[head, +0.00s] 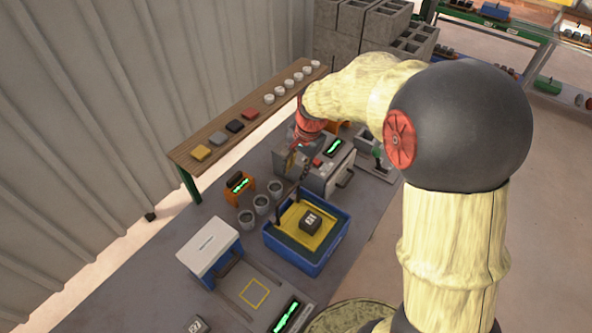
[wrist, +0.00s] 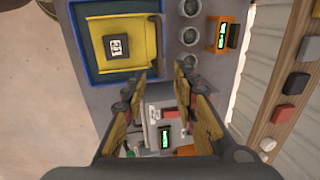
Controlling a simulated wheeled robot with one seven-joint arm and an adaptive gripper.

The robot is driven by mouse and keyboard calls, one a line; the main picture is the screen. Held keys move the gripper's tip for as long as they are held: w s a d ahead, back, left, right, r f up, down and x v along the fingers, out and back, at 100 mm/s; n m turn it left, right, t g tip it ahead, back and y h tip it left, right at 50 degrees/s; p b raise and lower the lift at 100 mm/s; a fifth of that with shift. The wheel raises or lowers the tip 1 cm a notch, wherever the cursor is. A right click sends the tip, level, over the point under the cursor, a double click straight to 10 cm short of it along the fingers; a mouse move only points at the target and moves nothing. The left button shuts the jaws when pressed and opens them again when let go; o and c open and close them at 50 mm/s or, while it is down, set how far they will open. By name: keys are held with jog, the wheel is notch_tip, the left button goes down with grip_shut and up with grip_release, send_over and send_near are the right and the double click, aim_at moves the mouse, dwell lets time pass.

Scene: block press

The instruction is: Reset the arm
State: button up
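My gripper (wrist: 168,80) is open, with nothing between its fingers in the wrist view. In the head view my gripper (head: 298,164) hangs above or beside a grey machine (head: 318,178) with a red button and a green display. The machine also shows between and beyond the fingers in the wrist view (wrist: 152,113). A dark block (head: 310,221) with a white label sits on a yellow surface in a blue bin (head: 295,262). The block also shows at upper left in the wrist view (wrist: 117,48), apart from the fingers.
Several grey cups (head: 261,204) and an orange display box (head: 239,187) stand beside the bin. A wooden shelf (head: 205,137) holds coloured blocks and white round pieces. A white-topped device (head: 208,247) and a yellow-outlined square (head: 254,293) are near the front.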

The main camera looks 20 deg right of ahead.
dwell(0.4)
jog(key=s+a+f+n+t+b, duration=0.1)
jog(key=s+n+t+b, duration=0.1)
jog(key=s+n+b, duration=0.3)
jog(key=s+a+f+n+t+h+b, duration=0.1)
jog(key=s+n+b, duration=0.5)
jog(key=s+b, duration=0.7)
jog(key=s, duration=0.6)
jog(key=shift+s+a+t, duration=0.25)
jog(key=shift+s+t, duration=0.15)
